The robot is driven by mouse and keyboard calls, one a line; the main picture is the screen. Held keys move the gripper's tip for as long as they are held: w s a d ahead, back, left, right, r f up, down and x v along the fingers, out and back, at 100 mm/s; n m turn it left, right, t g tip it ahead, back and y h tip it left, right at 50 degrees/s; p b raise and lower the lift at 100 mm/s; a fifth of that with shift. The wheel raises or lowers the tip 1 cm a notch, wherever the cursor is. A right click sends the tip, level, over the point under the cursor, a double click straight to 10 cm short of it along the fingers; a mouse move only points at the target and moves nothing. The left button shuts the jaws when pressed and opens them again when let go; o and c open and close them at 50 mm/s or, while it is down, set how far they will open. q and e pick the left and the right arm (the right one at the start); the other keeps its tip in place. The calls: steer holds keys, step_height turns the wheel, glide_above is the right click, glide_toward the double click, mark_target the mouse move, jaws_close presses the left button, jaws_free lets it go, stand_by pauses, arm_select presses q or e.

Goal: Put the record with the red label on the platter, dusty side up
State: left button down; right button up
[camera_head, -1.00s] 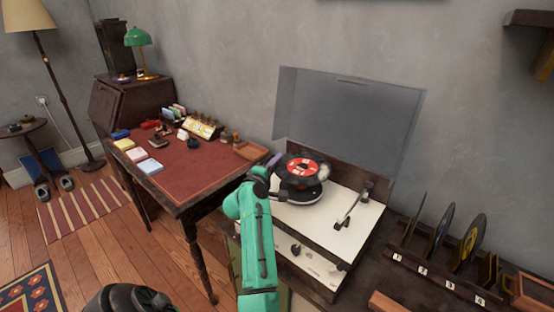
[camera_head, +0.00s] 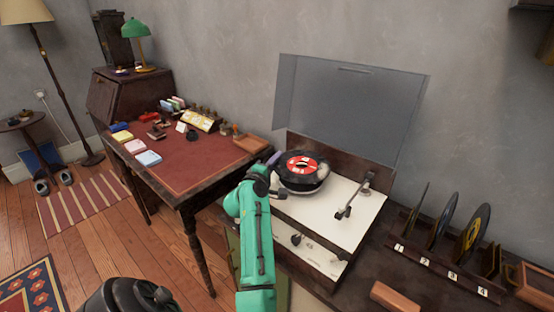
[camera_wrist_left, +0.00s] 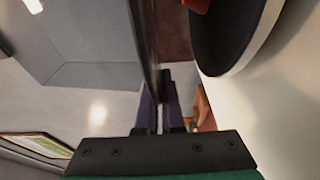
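The record with the red label (camera_head: 290,158) is black and held roughly level over the turntable platter (camera_head: 323,183), label facing up. My left gripper (camera_head: 271,164) comes in from the left at the record's near-left rim. In the left wrist view its purple fingers (camera_wrist_left: 160,108) are closed around the dark record (camera_wrist_left: 149,45), seen nearly edge-on. The platter (camera_wrist_left: 236,42), dark with a pale rim, lies to the right there, with a gap between it and the record. I cannot make out dust on either side. My right gripper is not in view.
The tonearm (camera_head: 352,197) stands right of the platter, and the clear lid (camera_head: 350,105) is raised behind. A numbered rack (camera_head: 440,262) with several upright records is at right. A wooden block (camera_head: 395,298) lies in front of it. A desk (camera_head: 185,170) with small items stands left.

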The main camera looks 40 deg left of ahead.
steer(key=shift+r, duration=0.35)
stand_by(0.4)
arm_select(q)
steer(key=c, duration=1)
jaws_free()
steer(key=shift+o, duration=0.2)
